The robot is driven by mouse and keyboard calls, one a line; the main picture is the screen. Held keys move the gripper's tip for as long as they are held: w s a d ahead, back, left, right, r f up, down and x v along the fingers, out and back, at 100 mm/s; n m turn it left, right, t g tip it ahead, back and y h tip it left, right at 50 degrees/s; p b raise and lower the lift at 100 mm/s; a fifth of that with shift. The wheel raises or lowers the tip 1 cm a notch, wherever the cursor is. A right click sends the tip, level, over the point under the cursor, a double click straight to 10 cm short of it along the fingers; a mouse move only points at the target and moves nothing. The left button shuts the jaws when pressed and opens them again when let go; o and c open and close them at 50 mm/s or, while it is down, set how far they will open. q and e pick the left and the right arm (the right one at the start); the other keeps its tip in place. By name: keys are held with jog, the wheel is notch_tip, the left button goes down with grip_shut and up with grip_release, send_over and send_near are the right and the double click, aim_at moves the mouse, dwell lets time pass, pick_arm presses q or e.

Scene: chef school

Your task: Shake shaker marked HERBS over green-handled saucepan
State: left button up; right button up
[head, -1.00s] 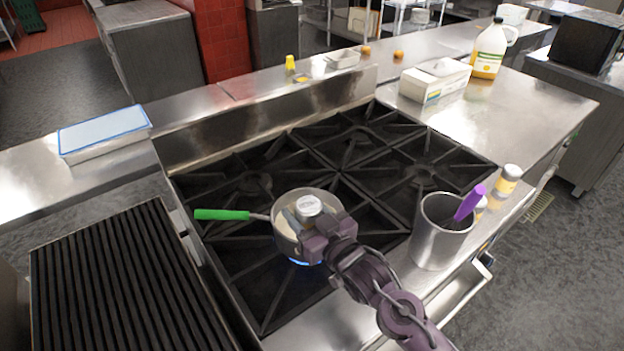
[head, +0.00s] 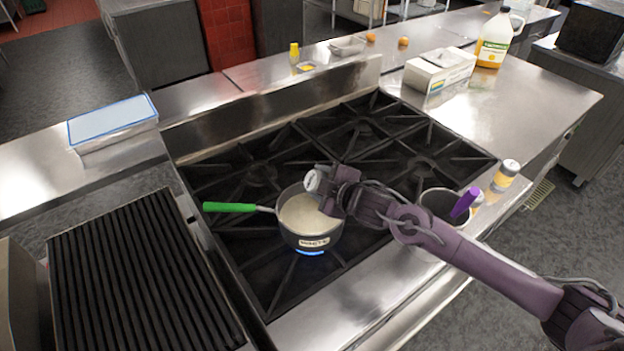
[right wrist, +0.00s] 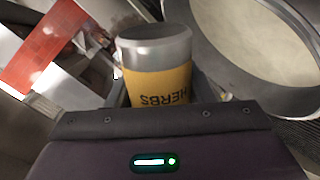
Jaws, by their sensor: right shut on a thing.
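The green-handled saucepan (head: 312,228) stands on the front burner, with its green handle (head: 230,207) pointing left and a pale liquid inside. A label reading WHITE is on its near side. My right gripper (head: 338,188) is shut on the HERBS shaker (head: 313,182), over the pan's back right rim. The shaker lies tilted, its silver cap facing left above the liquid. In the right wrist view the shaker (right wrist: 158,75) shows a yellow band reading HERBS, beside the saucepan (right wrist: 260,50). My left gripper is not in view.
A blue flame (head: 310,252) burns under the saucepan. A steel canister (head: 435,207) with a purple-handled tool (head: 465,203) stands to the right, behind my right arm. Another yellow-labelled shaker (head: 505,175) is on the right ledge. A ribbed grill (head: 140,280) lies at left.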

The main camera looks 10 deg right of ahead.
jog(key=shift+d+r+n+h, duration=0.2)
jog(key=shift+r+n+h, duration=0.15)
jog(key=shift+n+h, duration=0.25)
jog(key=n+h+b, duration=0.1)
jog(key=n+b, duration=0.1)
jog(key=b, duration=0.1)
jog(key=r+n+h+b, duration=0.1)
jog(key=h+b, duration=0.1)
jog(key=r+n+h+b, duration=0.1)
jog(key=n+h+b, duration=0.1)
jog(key=b, duration=0.1)
jog(key=shift+d+n+t+b, duration=0.25)
jog(key=shift+n+t+b, duration=0.05)
jog(key=shift+r+n+h+b, duration=0.3)
jog(key=shift+h+b, duration=0.1)
jog(key=shift+b, duration=0.1)
jog(key=shift+r, duration=0.1)
